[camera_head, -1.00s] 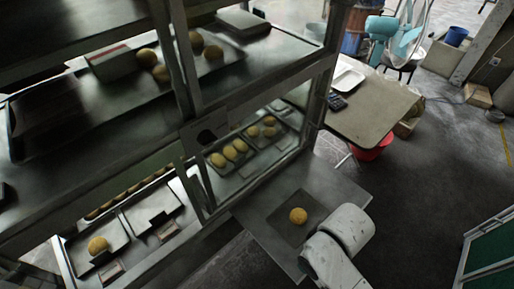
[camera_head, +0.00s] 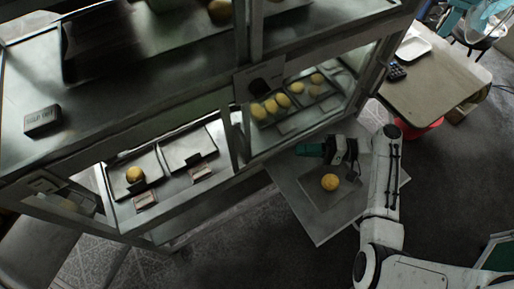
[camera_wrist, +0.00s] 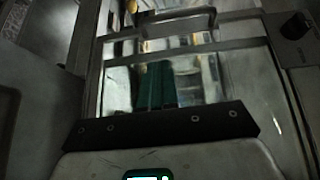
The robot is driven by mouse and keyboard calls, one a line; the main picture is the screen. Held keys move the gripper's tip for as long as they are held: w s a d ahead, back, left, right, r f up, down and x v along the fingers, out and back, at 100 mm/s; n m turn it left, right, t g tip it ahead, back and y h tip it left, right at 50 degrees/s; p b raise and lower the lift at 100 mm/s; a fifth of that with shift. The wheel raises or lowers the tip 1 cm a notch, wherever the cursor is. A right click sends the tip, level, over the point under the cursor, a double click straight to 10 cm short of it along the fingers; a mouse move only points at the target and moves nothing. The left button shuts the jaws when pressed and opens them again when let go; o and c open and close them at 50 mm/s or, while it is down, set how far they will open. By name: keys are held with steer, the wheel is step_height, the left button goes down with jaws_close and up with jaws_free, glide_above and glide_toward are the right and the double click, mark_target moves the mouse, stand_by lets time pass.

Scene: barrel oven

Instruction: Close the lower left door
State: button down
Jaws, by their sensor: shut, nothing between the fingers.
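The cabinet's lower left bay (camera_head: 178,195) shows trays and a bun through its front. A framed panel (camera_head: 62,200) at its far left looks like the lower left door swung outward, though I cannot be certain. My gripper (camera_head: 306,149) is shut and empty, its green fingers pointing left in front of the lower right glass pane (camera_head: 345,92), above the grey shelf. In the wrist view, the shut fingers (camera_wrist: 155,85) point toward a framed glass panel with a bar handle (camera_wrist: 178,20). I cannot tell whether they touch it.
A grey shelf (camera_head: 316,225) juts out below my gripper, with a bun (camera_head: 329,182) on a dark mat. A table (camera_head: 440,85) with a white tray and a red bucket (camera_head: 425,130) stand at the right. The floor at front right is clear.

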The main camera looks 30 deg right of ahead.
steer(key=s+a+p+x, duration=0.1)
steer(key=p+x, duration=0.2)
steer(key=x, duration=0.9)
steer(key=shift+a+r+t+p, duration=0.3)
steer(key=shift+r+p, duration=0.1)
steer(key=shift+r, duration=0.4)
